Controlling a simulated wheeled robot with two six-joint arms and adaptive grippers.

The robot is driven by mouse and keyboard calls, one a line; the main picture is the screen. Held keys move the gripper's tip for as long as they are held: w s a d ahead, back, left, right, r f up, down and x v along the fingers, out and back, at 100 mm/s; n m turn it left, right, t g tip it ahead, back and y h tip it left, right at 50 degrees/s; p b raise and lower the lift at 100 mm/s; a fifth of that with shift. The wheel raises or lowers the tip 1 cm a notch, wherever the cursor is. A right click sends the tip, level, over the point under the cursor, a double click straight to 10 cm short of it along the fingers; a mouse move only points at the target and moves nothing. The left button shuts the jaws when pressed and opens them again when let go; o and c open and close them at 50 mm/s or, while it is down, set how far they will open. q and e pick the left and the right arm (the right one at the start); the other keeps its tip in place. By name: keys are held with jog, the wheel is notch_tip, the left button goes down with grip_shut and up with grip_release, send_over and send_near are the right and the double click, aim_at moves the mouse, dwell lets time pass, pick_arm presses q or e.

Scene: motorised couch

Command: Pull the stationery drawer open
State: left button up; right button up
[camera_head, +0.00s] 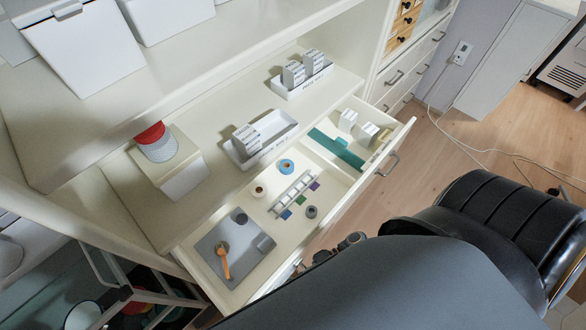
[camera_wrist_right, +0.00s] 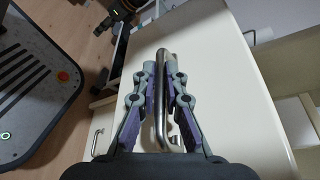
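The stationery drawer (camera_head: 341,206) is pulled out of the white cabinet in the head view, its inside showing. It holds a grey tray (camera_head: 213,252) with an orange-handled item, small coloured blocks, rolls, a teal item (camera_head: 336,150) and small white boxes. A handle (camera_head: 388,164) shows at the right of its front. In the right wrist view, my right gripper (camera_wrist_right: 160,70) has its two fingers close on either side of a metal bar handle (camera_wrist_right: 161,120) on a white front. In the head view my dark arm hides most of that gripper. My left gripper is in neither view.
Above the drawer, a shelf holds white trays with small boxes (camera_head: 265,137) and a red-topped container (camera_head: 155,142). Wooden floor (camera_head: 440,165) lies open to the right, with a pale cable across it. A wire rack (camera_head: 140,294) stands at lower left.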

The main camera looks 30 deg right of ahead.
jog(key=o, duration=0.4)
jog(key=v, duration=1.2)
jog(key=s+d+f+n+h, duration=0.2)
jog(key=f+h, duration=0.3)
jog(key=f, duration=0.5)
jog(key=s+d+f+n+h, duration=0.2)
jog(key=d+f+h, duration=0.2)
jog(key=f, duration=0.6)
jog(key=s+d+f+n+t+h, duration=0.1)
jog(key=s+d+f+n+h, duration=0.1)
jog(key=f+h, duration=0.5)
notch_tip(320, 180, down, 3)
jog(key=shift+s+d+r+n, duration=0.1)
jog(key=shift+s+d+n, duration=0.3)
jog(key=shift+d+n, duration=0.1)
